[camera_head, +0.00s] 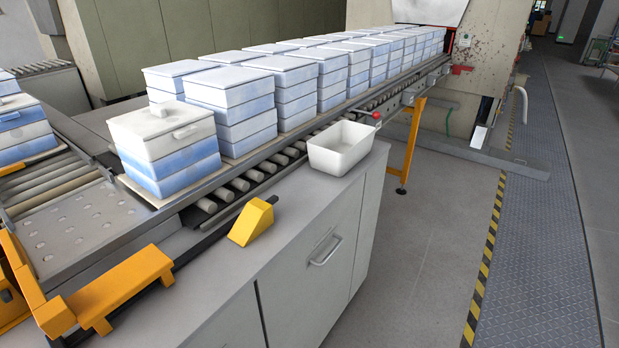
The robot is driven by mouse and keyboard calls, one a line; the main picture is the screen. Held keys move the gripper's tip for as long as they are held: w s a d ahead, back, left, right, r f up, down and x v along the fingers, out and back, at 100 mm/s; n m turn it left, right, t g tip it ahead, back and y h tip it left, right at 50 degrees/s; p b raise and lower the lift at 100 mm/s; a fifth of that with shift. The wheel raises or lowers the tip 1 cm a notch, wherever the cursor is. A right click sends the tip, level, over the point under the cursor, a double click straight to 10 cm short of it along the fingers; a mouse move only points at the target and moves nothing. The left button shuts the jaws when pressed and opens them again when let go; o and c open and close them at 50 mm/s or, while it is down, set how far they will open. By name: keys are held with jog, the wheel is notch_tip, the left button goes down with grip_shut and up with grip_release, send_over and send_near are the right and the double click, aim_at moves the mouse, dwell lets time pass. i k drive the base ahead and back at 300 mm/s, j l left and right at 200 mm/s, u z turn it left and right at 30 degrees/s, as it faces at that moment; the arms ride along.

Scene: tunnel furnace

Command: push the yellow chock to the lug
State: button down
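The yellow chock (251,222) is a wedge-shaped block on the grey cabinet top (225,280). It stands close to the dark rail along the conveyor's near side, with its sloped face toward the left. I cannot tell for sure which part is the lug. An orange bracket (123,284) sits at the conveyor's near left end, left of the chock and apart from it. My gripper is not in view.
An open white bin (340,147) stands on the cabinet top behind and right of the chock. Stacked blue-and-white boxes (168,148) line the roller conveyor (240,184). The cabinet top between chock and bracket looks clear. A striped floor line (484,268) runs at right.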

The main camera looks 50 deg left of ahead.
aim_at(257, 215)
jog(key=i+l+u, duration=0.1)
jog(key=i+u, duration=0.35)
jog(key=i+l+u, duration=0.25)
jog(key=i+u, duration=0.25)
jog(key=i+l+u, duration=0.25)
jog(key=u, duration=0.2)
jog(key=l, duration=0.1)
